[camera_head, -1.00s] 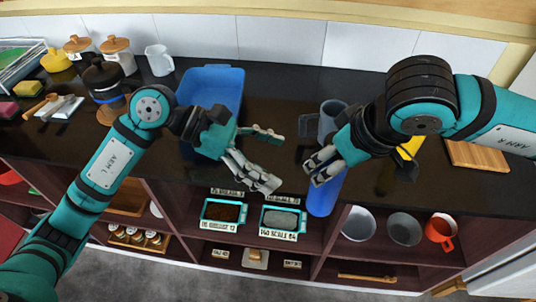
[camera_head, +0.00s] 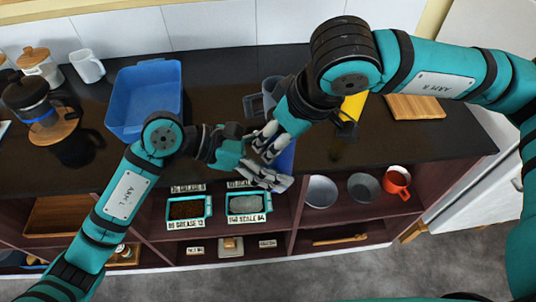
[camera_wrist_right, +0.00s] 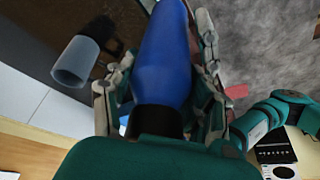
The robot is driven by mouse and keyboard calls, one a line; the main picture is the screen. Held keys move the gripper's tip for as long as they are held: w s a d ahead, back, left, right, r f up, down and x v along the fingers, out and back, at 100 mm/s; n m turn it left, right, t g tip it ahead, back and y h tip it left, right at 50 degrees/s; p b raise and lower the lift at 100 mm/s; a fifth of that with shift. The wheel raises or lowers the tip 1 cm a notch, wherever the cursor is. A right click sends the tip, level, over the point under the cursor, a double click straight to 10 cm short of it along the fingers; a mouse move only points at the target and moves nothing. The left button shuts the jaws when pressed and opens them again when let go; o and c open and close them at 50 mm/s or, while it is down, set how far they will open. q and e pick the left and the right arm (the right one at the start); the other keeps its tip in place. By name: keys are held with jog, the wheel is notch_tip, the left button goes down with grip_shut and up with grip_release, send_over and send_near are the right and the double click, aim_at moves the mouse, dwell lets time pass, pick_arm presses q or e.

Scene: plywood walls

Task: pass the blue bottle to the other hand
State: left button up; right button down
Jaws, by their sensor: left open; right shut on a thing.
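The blue bottle (camera_head: 286,157) shows only in part in the head view, behind the fingers of both hands. In the right wrist view the bottle (camera_wrist_right: 165,60) stands out large between the fingers, with its dark end toward the palm. My right gripper (camera_head: 266,144) is shut on it and holds it near the counter's front edge. My left gripper (camera_head: 268,172) is open, just below the right fingers and beside the bottle. Whether the left fingers touch the bottle is hard to tell.
A blue bin (camera_head: 118,122) and a coffee press (camera_head: 38,105) stand on the dark counter at left. A grey-blue mug (camera_head: 270,88) is behind the right hand. Below are shelves with labelled trays (camera_head: 247,218), bowls (camera_head: 321,191) and a red mug (camera_head: 396,183).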

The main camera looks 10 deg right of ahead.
pick_arm(q)
jog(key=shift+c, duration=0.4)
jog(key=shift+w, duration=0.1)
jog(key=c, duration=1.3)
jog(key=shift+c, duration=1.2)
pick_arm(e)
jog(key=shift+c, duration=2)
grip_release()
jog(key=shift+r, duration=0.1)
